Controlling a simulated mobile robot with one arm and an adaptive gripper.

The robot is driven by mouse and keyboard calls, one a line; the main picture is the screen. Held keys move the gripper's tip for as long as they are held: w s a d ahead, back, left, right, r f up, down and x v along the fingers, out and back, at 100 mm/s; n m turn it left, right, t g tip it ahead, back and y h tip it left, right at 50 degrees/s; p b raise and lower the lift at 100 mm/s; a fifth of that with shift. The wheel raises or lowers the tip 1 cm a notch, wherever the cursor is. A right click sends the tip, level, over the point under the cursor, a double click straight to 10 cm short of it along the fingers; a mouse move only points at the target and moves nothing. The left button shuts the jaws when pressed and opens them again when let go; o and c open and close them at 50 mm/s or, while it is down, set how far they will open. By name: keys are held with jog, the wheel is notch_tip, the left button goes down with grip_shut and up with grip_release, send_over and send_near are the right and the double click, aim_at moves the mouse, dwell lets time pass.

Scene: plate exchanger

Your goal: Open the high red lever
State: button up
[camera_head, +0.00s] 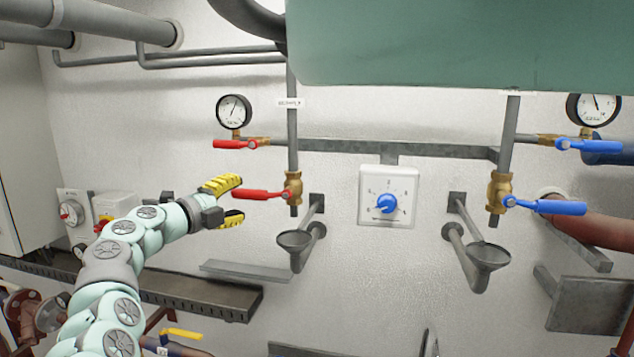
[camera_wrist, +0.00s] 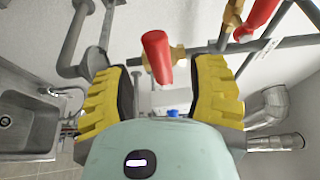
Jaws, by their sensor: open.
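The high red lever (camera_head: 235,144) lies roughly horizontal on a brass valve below the left gauge. In the wrist view it appears as the red piece at the top right (camera_wrist: 258,18), partly cut off. The lower red lever (camera_head: 262,194) lies roughly horizontal on the brass valve of the left vertical pipe. My gripper (camera_head: 240,198), with yellow fingers, is open at the free end of the lower lever, below the high one. In the wrist view the lower lever (camera_wrist: 157,55) shows between the spread fingers (camera_wrist: 160,80); contact cannot be told.
A left gauge (camera_head: 234,110) sits above the high lever. A large green body (camera_head: 455,45) overhangs the top.

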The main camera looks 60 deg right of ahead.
aim_at(244, 196)
jog(key=d, duration=0.3)
jog(key=shift+s+d+p, duration=0.15)
jog(key=shift+s+p, duration=0.1)
jog(key=shift+p, duration=0.05)
jog(key=shift+w+d, duration=0.15)
jog(key=shift+d, duration=0.15)
jog(key=shift+o, duration=0.4)
grip_shut()
jog(key=shift+a, duration=0.1)
